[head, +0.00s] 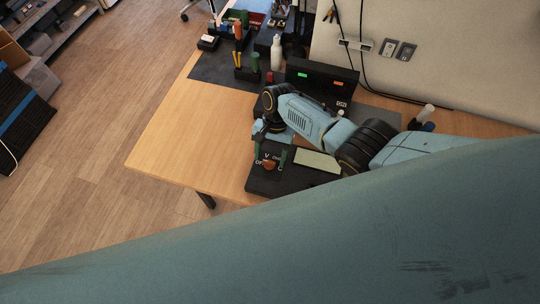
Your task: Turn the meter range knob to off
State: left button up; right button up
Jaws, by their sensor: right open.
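The meter (294,182) is a dark box lying on the wooden table, with a pale display (318,161) on its upper right. Its range knob (269,165) is orange-red and sits at the left end, among white letters that include a V. Which mark the knob points to is too small to tell. My right gripper (271,157) reaches in from the right over the meter. It is open, its green fingers on either side of the knob area. I cannot tell whether they touch the knob. My left gripper is not in view.
A black box with green and orange displays (322,77) stands behind my right arm. A white bottle (276,52) and a holder with screwdrivers (246,72) stand at the back. The table's left part (190,130) is clear. A wall with sockets is at upper right.

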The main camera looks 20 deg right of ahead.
jog(key=p+v, duration=0.2)
jog(key=v, duration=1)
jog(key=shift+r, duration=0.25)
